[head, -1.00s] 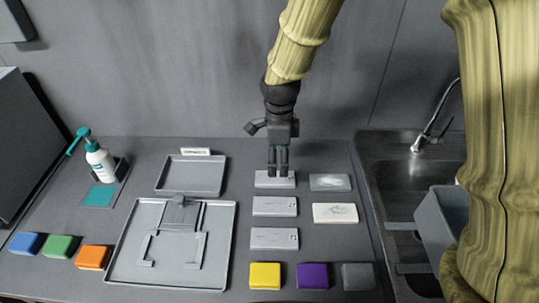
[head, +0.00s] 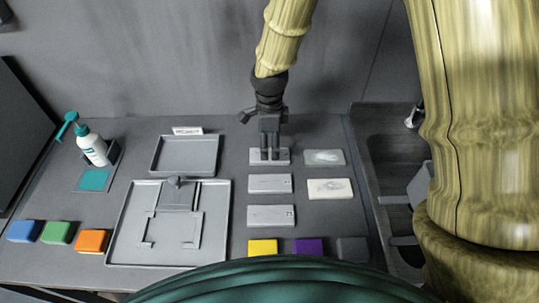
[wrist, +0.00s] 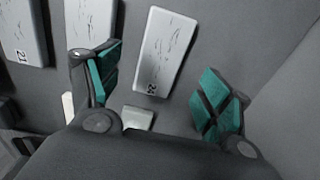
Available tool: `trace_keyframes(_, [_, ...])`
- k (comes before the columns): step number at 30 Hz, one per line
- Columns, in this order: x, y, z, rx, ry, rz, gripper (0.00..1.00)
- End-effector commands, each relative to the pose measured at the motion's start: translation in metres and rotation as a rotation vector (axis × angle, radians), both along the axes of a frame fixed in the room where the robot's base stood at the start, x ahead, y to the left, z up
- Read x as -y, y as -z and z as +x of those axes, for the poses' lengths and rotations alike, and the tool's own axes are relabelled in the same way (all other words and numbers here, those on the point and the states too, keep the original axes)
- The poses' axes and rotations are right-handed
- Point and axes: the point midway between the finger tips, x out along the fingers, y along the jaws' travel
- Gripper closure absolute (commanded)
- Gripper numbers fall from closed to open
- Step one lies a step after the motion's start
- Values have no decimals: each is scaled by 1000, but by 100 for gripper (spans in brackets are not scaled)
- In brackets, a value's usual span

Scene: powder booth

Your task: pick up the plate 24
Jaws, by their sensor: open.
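Three pale grey plates lie in a column on the bench: a far plate (head: 284,157), a middle plate (head: 270,184) and a near plate (head: 271,215). My gripper (head: 270,157) points down over the far plate. In the wrist view my gripper (wrist: 158,88) is open, its teal-padded fingers apart on either side of the far plate (wrist: 163,50), whose end mark looks like 33. The middle plate (wrist: 90,20) is partly behind the left finger, its number hidden. The near plate (wrist: 22,30) has a mark like 21 or 24; I cannot tell which.
A greyish block (head: 324,157) and a cream block (head: 331,189) lie right of the plates. Yellow (head: 262,246) and purple (head: 308,246) blocks lie in front. A large tray (head: 125,230) and small tray (head: 163,168) stand left. A sink (head: 390,150) is at right.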

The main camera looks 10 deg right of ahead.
Motion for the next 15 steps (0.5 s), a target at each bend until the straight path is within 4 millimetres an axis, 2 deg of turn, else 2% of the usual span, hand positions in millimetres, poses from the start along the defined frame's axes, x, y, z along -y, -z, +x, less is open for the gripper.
trace_keyframes(15, [0,41,0,-1,0,0,21])
